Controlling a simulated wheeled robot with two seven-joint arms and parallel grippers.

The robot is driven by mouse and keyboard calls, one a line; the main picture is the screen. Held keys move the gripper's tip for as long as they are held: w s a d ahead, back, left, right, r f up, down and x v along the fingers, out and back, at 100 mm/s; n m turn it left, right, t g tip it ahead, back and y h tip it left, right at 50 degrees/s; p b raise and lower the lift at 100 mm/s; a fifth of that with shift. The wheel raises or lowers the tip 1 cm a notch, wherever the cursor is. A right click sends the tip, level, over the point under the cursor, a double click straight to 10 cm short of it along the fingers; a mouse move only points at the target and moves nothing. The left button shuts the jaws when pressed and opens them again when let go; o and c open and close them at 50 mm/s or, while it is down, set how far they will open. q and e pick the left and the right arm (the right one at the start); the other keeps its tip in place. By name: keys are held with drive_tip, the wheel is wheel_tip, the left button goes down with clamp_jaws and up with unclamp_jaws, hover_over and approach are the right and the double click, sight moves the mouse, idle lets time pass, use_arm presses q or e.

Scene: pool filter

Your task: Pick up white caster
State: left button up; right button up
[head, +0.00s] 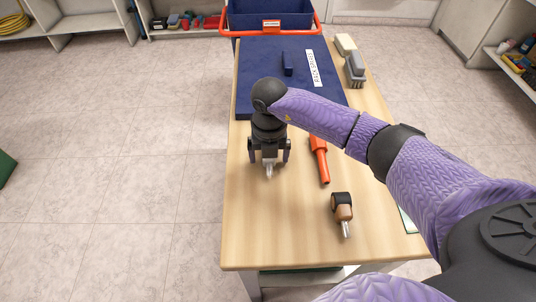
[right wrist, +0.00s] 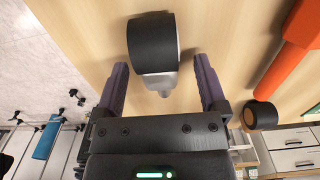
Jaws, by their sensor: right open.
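The white caster (right wrist: 165,78), with a black tyre and a pale body, lies on the wooden table in the right wrist view. My right gripper (right wrist: 161,64) is open, with one finger on each side of the caster's pale body and gaps showing on both sides. The wheel reaches past the fingertips. In the head view my right gripper (head: 269,156) points down over the table's left part and hides most of the caster. Only its pale stem (head: 269,171) shows below. My left gripper is not in view.
A brown caster (head: 343,212) lies toward the table's front right. An orange-handled tool (head: 319,160) lies right of my gripper. A blue mat (head: 259,62), a brush (head: 354,70) and a blue bin (head: 270,12) are farther back. The table's front left (head: 255,230) is clear.

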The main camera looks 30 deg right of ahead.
drive_tip(key=shift+r, duration=0.15)
drive_tip(key=shift+c, duration=1.3)
clamp_jaws()
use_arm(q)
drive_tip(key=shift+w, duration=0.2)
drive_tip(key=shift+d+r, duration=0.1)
use_arm(e)
wheel_tip(320, 180, up, 9)
drive_tip(key=p, duration=0.3)
drive_tip(key=shift+r+p, duration=0.15)
drive_tip(key=shift+p, duration=0.15)
drive_tip(key=shift+r, duration=0.35)
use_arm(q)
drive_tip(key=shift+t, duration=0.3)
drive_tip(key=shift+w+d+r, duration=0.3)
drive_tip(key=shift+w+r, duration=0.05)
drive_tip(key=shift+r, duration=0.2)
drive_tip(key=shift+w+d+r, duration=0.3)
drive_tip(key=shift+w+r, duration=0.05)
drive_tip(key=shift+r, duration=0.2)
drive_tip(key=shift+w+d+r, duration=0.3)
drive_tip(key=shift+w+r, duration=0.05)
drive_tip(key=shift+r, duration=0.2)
